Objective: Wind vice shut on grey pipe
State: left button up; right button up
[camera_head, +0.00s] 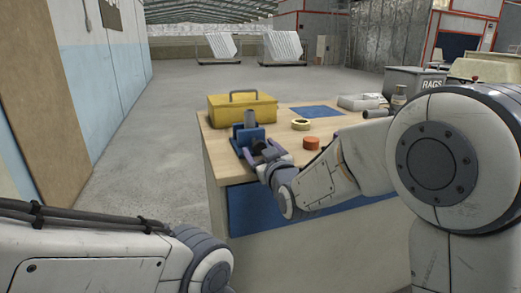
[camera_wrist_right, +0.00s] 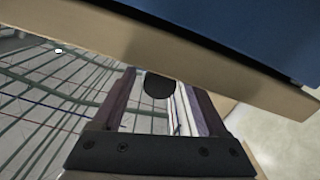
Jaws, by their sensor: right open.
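A blue vice (camera_head: 243,134) stands near the left front corner of the wooden bench. A grey pipe (camera_head: 249,118) stands upright at the vice; how tightly the jaws hold it is too small to tell. My right gripper (camera_head: 264,153) is at the near side of the vice, its purple fingers open. In the right wrist view a dark round knob (camera_wrist_right: 157,86) shows between the open fingers, with a gap to the right finger; I cannot tell whether it touches the left one. The rest of the vice handle is hidden. My left gripper is out of view; only its arm shows at lower left.
The bench top (camera_head: 221,146) also holds a yellow toolbox (camera_head: 240,109) behind the vice, a tape roll (camera_head: 301,125), an orange lid-like piece (camera_head: 311,142) and a blue mat (camera_head: 316,111). A grey RAGS bin (camera_head: 414,80) stands at the back right. The floor left of the bench is clear.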

grip_shut()
jog(key=shift+f+m+b, duration=0.1)
jog(key=shift+m+b, duration=1)
jog(key=shift+m, duration=0.5)
jog(key=shift+m+b, duration=0.95)
jog(key=shift+m, duration=0.85)
grip_release()
